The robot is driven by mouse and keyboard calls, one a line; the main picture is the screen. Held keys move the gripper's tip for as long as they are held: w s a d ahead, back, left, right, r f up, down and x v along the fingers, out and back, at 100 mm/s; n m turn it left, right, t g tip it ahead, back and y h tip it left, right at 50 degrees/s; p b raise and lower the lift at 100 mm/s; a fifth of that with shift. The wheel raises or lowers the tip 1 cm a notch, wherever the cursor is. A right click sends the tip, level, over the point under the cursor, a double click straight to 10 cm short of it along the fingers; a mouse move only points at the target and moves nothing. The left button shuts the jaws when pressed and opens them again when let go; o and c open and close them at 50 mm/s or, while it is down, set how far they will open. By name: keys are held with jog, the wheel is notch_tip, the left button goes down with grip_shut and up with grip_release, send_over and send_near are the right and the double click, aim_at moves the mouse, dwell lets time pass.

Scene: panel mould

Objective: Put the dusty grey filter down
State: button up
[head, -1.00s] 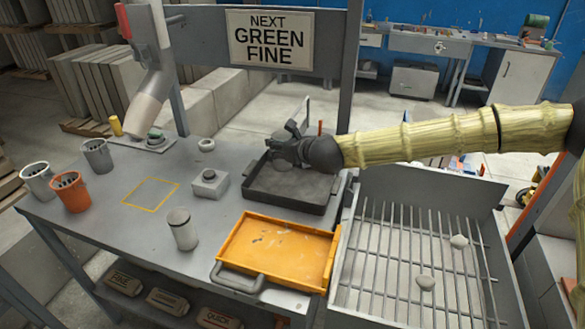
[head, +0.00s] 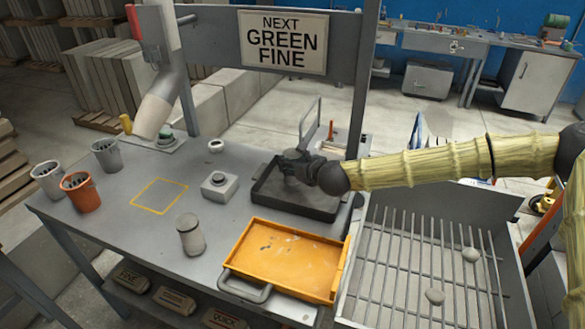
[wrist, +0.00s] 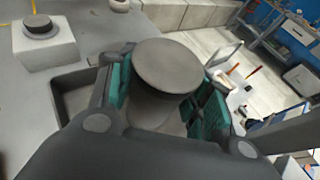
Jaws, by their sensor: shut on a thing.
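My gripper (wrist: 165,105) is shut on a grey cylindrical filter (wrist: 166,66) with a wider round top. The teal finger pads press on its two sides. In the head view my gripper (head: 299,166) is at the dark shallow tray (head: 325,212), low over its back part. The filter is mostly hidden by the gripper there. I cannot tell whether its base touches the tray floor.
An orange tray (head: 335,290) lies in front, with a barred bin (head: 398,300) to its right. The yellow-outlined square (head: 160,194) is empty.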

jog(key=f, duration=0.3)
jog(key=shift+w+p, duration=0.2)
jog(key=shift+p, duration=0.1)
jog(key=shift+s, duration=0.15)
jog(key=shift+f, duration=0.2)
jog(key=o, duration=1.2)
jog(key=shift+r, duration=0.1)
jog(key=b+v, duration=0.3)
jog(key=v, duration=0.9)
jog(key=shift+r, duration=0.15)
